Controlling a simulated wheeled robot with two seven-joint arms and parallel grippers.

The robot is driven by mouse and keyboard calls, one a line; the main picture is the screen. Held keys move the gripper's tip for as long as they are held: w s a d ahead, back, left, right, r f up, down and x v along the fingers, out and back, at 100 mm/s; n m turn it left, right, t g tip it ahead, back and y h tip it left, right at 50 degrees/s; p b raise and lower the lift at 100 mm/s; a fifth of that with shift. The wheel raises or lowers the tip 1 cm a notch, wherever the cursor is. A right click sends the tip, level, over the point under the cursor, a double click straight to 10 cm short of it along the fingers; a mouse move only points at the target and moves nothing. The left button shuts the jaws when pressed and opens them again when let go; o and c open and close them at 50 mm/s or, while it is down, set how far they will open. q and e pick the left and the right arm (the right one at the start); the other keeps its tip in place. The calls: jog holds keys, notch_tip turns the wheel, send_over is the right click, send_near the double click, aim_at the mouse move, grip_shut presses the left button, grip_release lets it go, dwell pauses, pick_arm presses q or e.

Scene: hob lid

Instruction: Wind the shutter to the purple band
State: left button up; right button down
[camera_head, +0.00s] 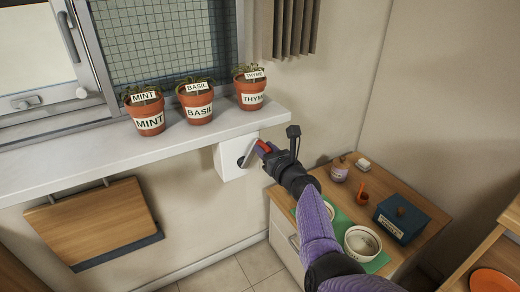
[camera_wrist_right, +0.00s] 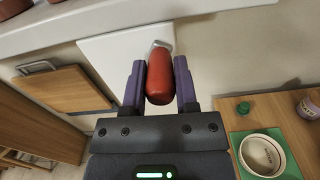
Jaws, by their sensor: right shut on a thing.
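A white winder box (camera_head: 229,166) is fixed to the wall just under the windowsill, with a crank arm on its front. The crank's red handle (camera_head: 264,146) points out from the box. My right gripper (camera_head: 267,153) is shut on this red handle; in the right wrist view the handle (camera_wrist_right: 160,82) sits between both purple fingers. The window (camera_head: 165,38) shows a greenish grid-patterned pane in a grey frame. I cannot make out a purple band or clearly tell the shutter's edge. My left gripper is not in view.
Mint (camera_head: 147,112), basil (camera_head: 196,103) and thyme (camera_head: 250,90) pots stand on the windowsill (camera_head: 80,152) above the box. A folded wooden board (camera_head: 95,222) hangs on the wall at left. A wooden counter (camera_head: 412,190) at right holds bowls and a blue box (camera_head: 401,219).

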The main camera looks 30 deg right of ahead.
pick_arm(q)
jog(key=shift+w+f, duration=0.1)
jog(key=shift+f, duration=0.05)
pick_arm(e)
jog(key=shift+d+f+m, duration=0.55)
jog(key=shift+m, duration=0.55)
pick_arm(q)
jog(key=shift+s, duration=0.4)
pick_arm(e)
jog(key=shift+f, duration=0.1)
jog(key=shift+c, duration=1.9)
grip_release()
jog(key=shift+s, duration=0.1)
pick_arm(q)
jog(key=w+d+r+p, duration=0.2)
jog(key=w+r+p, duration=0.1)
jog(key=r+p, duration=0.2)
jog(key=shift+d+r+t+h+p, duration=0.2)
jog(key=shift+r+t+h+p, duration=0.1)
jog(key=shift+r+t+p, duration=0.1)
pick_arm(e)
jog(key=s, duration=0.9)
jog(key=shift+s+d, duration=0.25)
jog(key=shift+s, duration=0.15)
